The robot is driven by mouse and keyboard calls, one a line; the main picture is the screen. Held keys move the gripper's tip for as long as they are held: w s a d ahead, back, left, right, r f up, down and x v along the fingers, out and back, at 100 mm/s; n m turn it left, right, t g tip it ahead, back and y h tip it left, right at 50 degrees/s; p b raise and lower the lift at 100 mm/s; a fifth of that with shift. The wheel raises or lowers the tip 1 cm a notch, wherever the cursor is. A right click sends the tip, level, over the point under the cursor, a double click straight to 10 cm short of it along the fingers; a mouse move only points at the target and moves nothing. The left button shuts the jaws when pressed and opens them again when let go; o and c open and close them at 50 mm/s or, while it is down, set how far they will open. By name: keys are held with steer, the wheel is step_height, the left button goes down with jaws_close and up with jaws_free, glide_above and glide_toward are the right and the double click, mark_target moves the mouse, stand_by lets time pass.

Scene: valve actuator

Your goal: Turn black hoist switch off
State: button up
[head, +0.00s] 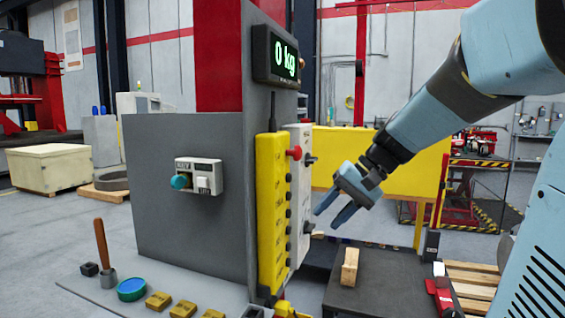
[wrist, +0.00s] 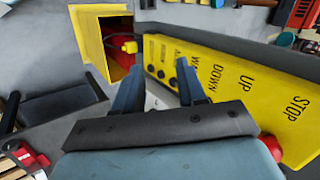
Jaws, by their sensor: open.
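A narrow white panel (head: 298,200) stands on the grey post beside the yellow pendant (head: 271,215). It carries a red knob (head: 294,153), an upper black knob (head: 310,160) and a lower black knob (head: 308,227). I cannot read which black knob is the hoist switch. My gripper (head: 326,219) is open and empty, just right of the lower black knob, apparently apart from it. In the wrist view my open gripper (wrist: 160,66) points past the yellow pendant (wrist: 225,88), labelled STOP, UP and DOWN.
A grey cabinet (head: 185,235) with a small white switch box (head: 200,178) stands left. A display (head: 275,55) reading 0 kg hangs above. A wooden block (head: 349,268) sits on a dark table (head: 385,285) below my gripper. A yellow barrier (head: 365,160) stands behind.

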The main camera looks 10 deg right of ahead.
steer(key=w+d+r+m+t+y, duration=0.1)
steer(key=w+d+r+y, duration=0.1)
steer(key=w+d+y, duration=0.3)
steer(key=w+d+r+m+t, duration=0.1)
steer(key=w+d+r, duration=0.1)
steer(key=w, duration=0.6)
steer(key=t+y, duration=0.3)
steer(key=t, duration=0.1)
glide_toward(316, 161)
steer(key=shift+m, duration=0.4)
steer(key=x, duration=0.8)
steer(key=shift+w+a, duration=0.15)
steer(key=shift+w, duration=0.2)
steer(key=shift+c, duration=0.4)
jaws_close()
